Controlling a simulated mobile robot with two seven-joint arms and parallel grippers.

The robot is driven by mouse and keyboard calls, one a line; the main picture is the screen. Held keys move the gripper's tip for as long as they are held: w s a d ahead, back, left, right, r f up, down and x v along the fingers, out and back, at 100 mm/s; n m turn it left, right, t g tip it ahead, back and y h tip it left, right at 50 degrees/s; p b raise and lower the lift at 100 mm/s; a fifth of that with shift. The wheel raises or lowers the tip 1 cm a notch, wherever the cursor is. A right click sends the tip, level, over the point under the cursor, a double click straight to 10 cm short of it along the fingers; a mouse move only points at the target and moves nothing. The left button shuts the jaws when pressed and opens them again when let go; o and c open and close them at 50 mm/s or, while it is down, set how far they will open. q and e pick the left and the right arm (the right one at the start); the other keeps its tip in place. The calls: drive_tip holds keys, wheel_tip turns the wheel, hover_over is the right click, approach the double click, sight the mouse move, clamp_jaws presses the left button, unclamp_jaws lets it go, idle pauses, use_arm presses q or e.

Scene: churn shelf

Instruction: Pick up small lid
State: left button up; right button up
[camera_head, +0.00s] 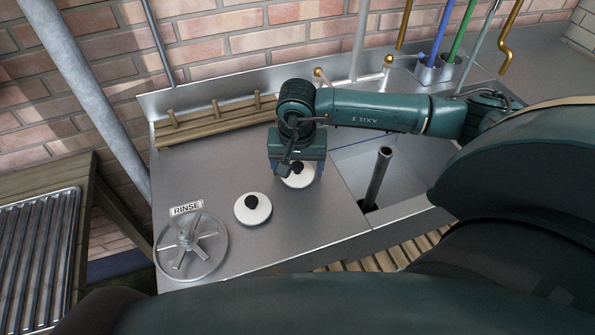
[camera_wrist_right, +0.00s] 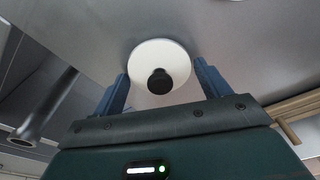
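Two round white lids with black knobs lie on the metal counter. One lid (camera_head: 300,181) is under my right gripper (camera_head: 296,169), which hides part of it in the head view. The other lid (camera_head: 244,209) lies to its left and nearer, clear of the gripper. They look close in size. In the right wrist view, the lid (camera_wrist_right: 148,54) and its black knob (camera_wrist_right: 160,81) show between the two blue fingers of my right gripper (camera_wrist_right: 162,73). The fingers are spread, with gaps on both sides of the knob. My left gripper is not in view.
A spoked metal wheel (camera_head: 190,248) with a RINSE sign (camera_head: 187,208) is at the counter's (camera_head: 200,180) left front. A wooden rack (camera_head: 212,124) runs along the back. A sink with an upright pipe (camera_head: 378,178) is to the right. Blue and green handles (camera_head: 438,45) stand at the back right.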

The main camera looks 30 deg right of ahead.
drive_tip(key=c, duration=0.6)
